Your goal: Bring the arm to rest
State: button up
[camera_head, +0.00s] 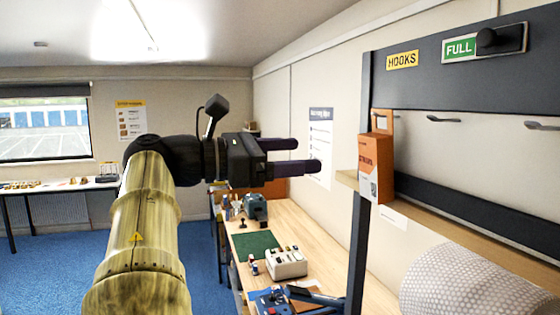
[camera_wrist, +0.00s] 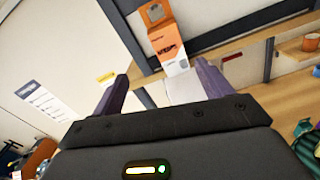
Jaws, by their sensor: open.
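My arm reaches up and forward in the head view, with my gripper (camera_head: 304,156) pointing right toward the shelf unit. The two purple fingers are apart, with nothing between them in the head view. The wrist view also shows my gripper (camera_wrist: 160,90) with its fingers spread. An orange and white carton (camera_head: 376,167) with a hang tab stands at the left end of the wooden shelf, to the right of my fingertips and apart from them. In the wrist view the carton (camera_wrist: 168,45) appears beyond the fingers, between them.
The shelf unit (camera_head: 357,255) has a dark post and a back panel with hooks (camera_head: 447,119). A roll of bubble wrap (camera_head: 470,285) is at the lower right. Below my gripper, a wooden workbench (camera_head: 310,235) holds a green mat (camera_head: 256,245) and tools. Blue floor lies open at the left.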

jog(key=shift+v, duration=0.8)
